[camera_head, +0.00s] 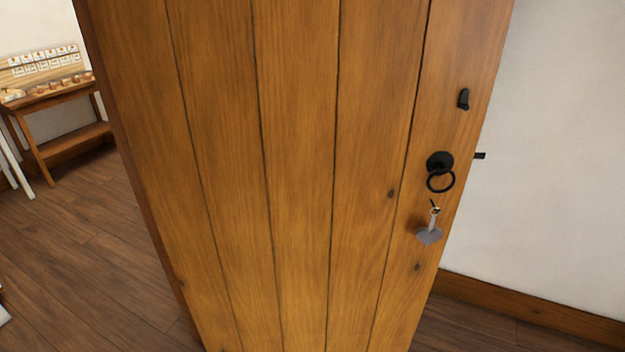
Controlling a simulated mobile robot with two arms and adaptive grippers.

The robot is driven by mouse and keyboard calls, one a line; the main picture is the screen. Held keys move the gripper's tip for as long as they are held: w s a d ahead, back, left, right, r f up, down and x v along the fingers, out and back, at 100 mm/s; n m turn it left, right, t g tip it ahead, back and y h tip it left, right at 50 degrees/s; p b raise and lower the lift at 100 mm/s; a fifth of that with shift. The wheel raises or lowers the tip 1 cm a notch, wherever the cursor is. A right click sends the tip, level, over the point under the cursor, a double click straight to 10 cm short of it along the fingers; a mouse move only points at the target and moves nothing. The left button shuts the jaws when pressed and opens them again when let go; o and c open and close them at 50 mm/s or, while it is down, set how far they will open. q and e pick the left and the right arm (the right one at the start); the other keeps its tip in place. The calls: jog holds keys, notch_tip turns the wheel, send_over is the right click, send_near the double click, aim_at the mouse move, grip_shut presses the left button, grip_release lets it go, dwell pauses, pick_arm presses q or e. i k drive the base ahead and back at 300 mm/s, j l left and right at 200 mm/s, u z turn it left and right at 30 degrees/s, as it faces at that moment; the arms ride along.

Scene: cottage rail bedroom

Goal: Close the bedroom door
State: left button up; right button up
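The bedroom door (295,150) is a brown plank door that fills the middle of the head view. It stands open, with floor and room visible on its left and a white wall on its right. Near its right edge are a black ring handle (441,180), a small black fitting (463,98) above it, and a key with a grey heart-shaped tag (429,234) below it. A small black latch piece (479,156) sticks out past the right edge. Neither of my grippers is in view. The door hides what is behind it.
A wooden table (45,97) with small items and a card board stands at the far left. White legs (15,165) show beside it. A white wall (560,150) with a wooden skirting board (540,308) is at right.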

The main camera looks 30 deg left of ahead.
aim_at(284, 154)
jog(key=i+l+u, duration=0.4)
jog(key=i, duration=0.2)
jog(key=i+l+u, duration=0.35)
jog(key=i+l, duration=0.2)
jog(key=i+l+u, duration=0.4)
jog(key=l, duration=0.3)
jog(key=i+j, duration=0.05)
